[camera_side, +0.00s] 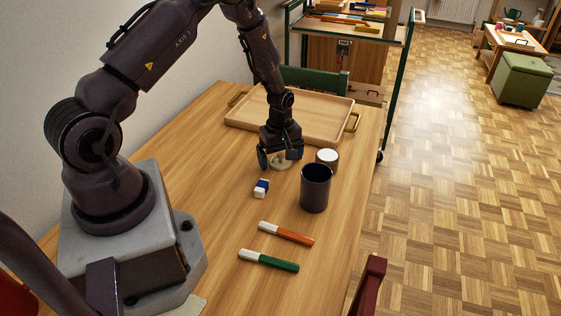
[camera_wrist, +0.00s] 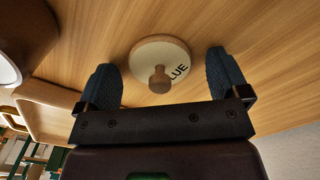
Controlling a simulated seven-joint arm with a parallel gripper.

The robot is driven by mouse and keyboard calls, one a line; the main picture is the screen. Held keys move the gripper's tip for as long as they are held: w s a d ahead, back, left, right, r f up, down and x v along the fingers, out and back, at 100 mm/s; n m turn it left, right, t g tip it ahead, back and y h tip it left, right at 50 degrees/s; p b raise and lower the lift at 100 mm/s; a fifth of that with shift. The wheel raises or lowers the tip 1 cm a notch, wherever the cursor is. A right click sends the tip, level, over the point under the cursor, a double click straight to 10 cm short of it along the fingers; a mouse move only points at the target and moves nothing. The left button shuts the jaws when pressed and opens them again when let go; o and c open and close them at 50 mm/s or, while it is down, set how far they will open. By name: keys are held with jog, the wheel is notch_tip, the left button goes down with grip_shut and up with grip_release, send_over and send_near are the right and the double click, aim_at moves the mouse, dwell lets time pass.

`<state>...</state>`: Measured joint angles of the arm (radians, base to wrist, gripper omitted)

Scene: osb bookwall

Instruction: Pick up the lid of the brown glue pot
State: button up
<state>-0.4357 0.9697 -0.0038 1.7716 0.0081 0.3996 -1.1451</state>
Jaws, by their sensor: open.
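The lid (camera_wrist: 151,52) is a pale round disc with a wooden knob and partly covered lettering, of which "LUE" shows. It lies flat on the table, apart from the pot, and also shows in the side view (camera_side: 281,162), partly hidden by my gripper. My gripper (camera_side: 281,158) is open and low over the lid, pointing down. In the wrist view its two dark fingers (camera_wrist: 161,65) stand on either side of the lid and knob, with gaps on both sides. The brown glue pot (camera_side: 327,163), with a white top, stands just right of the lid; it shows at the wrist view's upper left (camera_wrist: 30,28).
A dark mug (camera_side: 315,188) stands in front of the pot. A blue and white eraser (camera_side: 261,188), an orange marker (camera_side: 287,234) and a green marker (camera_side: 270,260) lie nearer. A wooden tray (camera_side: 240,119) with handles lies behind my gripper.

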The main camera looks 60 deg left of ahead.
jog(key=c, duration=1)
jog(key=shift+r, duration=0.2)
